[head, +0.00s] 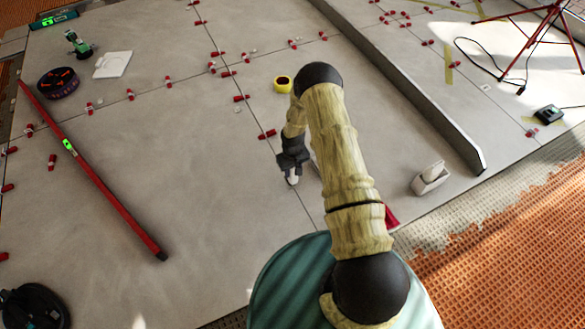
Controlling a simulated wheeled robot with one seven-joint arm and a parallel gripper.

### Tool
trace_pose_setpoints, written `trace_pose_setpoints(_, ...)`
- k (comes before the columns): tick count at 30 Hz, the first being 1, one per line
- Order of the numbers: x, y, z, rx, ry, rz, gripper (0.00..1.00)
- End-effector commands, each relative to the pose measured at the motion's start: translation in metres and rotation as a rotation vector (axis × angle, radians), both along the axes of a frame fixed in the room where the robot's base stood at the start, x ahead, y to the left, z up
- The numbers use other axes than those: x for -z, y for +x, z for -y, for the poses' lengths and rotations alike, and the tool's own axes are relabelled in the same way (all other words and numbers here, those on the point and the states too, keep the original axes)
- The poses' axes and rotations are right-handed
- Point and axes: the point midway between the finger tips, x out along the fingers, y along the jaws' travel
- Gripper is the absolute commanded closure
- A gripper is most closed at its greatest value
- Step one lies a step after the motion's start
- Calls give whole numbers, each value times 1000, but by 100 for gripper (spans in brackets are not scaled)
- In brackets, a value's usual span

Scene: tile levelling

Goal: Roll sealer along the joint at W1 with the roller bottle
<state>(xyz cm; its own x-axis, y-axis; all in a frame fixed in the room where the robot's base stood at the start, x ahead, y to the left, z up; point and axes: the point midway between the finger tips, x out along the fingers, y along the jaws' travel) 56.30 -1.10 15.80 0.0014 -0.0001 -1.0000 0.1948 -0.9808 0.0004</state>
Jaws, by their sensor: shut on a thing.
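My gripper (292,171) is low over the grey tiles, left of my arm, pointing down. It is shut on a small white object, likely the roller bottle (293,180), mostly hidden by the fingers. The object's lower end is at or just above the floor, beside a thin dark tile joint (305,205) running down toward my base; I cannot tell whether it touches. No W1 label is readable. Red levelling clips (267,134) sit along the joint further up. My arm hides the floor to the right of the gripper.
A yellow tape roll (283,84) lies beyond the gripper. A white block-like item (431,178) stands right, near a long grey bar (410,90). A red level (95,175) lies left. Orange matting (500,250) borders the tiles. Tile left of the gripper is clear.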

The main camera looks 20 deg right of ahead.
Motion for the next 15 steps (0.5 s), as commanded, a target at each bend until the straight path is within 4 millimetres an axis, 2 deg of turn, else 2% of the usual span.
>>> trace_pose_setpoints(15,-1,-11,1,-1,0,-4,89)
